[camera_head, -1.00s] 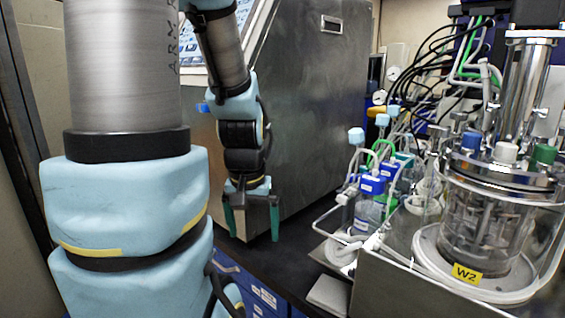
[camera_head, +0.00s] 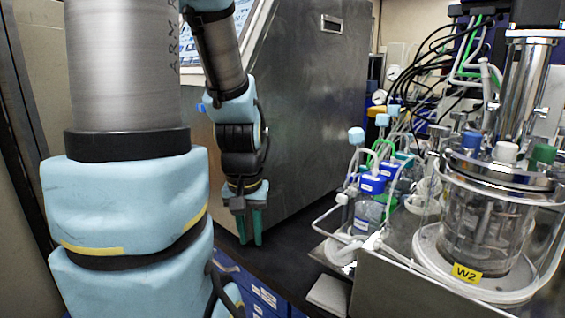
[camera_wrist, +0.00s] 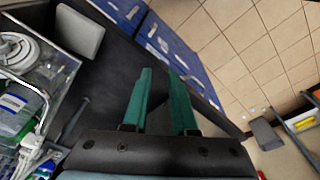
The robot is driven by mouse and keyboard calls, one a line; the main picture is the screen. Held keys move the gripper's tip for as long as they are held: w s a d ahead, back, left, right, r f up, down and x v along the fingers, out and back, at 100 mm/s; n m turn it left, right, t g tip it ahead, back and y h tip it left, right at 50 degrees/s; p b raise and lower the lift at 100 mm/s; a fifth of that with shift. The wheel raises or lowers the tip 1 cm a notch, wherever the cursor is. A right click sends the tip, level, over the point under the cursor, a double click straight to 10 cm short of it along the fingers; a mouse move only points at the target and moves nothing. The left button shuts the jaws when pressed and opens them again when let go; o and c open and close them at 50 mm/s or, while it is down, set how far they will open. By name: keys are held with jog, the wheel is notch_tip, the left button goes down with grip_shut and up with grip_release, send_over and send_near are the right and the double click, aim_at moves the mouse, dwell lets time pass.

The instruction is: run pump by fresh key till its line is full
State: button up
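My gripper (camera_head: 250,240) hangs from the arm in front of the steel cabinet, fingers down over the dark bench. Its green fingers also show in the wrist view (camera_wrist: 161,72), with a gap and nothing between them. A glass reactor (camera_head: 487,232) with a yellow W2 label stands at the right, well apart from my gripper. Blue-capped bottles (camera_head: 370,208) with white and green tubing stand left of it. No pump or key marked fresh can be made out, and I cannot tell how full any line is.
The steel cabinet (camera_head: 305,110) with a screen (camera_head: 240,14) rises behind my gripper. A small grey slab (camera_head: 329,293) lies at the bench's front edge; it also shows in the wrist view (camera_wrist: 80,30). Blue drawers (camera_head: 250,285) are below. The dark bench (camera_head: 285,262) between is clear.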

grip_shut()
dwell(0.8)
